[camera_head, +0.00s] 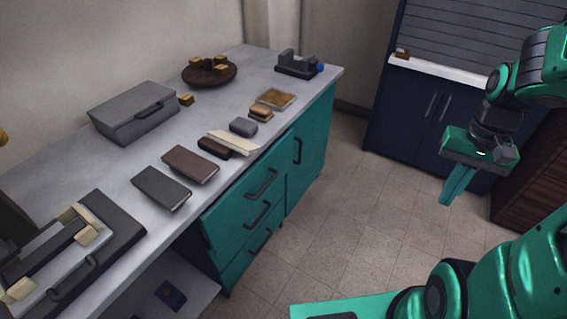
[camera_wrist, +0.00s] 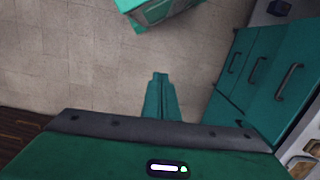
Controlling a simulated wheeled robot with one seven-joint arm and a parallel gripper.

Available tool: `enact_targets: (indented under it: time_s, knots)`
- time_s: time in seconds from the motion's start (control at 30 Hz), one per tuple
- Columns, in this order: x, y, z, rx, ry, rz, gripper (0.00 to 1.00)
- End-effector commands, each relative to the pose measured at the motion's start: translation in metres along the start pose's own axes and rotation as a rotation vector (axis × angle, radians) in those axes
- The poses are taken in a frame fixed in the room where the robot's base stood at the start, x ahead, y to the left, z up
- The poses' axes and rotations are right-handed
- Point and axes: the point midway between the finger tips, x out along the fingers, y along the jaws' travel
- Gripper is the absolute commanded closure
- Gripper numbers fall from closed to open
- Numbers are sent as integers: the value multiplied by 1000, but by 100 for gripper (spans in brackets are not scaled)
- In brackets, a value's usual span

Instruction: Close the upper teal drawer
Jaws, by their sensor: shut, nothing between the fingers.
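The upper teal drawer (camera_head: 240,194) is the top one in a stack under the grey worktop, with a dark bar handle. Its front seems to stand a little out from the drawers below; how far I cannot tell. In the wrist view the upper drawer (camera_wrist: 276,100) is at the right, its handle facing the open floor. My gripper (camera_head: 452,196) is shut and empty, with its fingers pointing down over the floor, well to the right of the drawers. In the wrist view my gripper (camera_wrist: 160,78) shows its fingers together, apart from the drawer front.
A teal cupboard door (camera_head: 312,145) adjoins the drawers. The tiled floor (camera_head: 345,225) between counter and gripper is clear. A dark blue cabinet (camera_head: 415,115) stands behind.

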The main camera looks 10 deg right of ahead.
Motion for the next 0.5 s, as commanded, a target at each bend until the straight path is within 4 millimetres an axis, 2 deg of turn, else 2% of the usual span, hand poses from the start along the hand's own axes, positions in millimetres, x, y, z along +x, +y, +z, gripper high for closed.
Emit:
enact_targets:
  time_s: [0.03,0.2,0.5]
  knots:
    - [13,-7,-8,8,-25,-7,100]
    - [53,-36,-31,37,-83,-63,100]
    - [128,-95,-53,130,-217,-222,100]
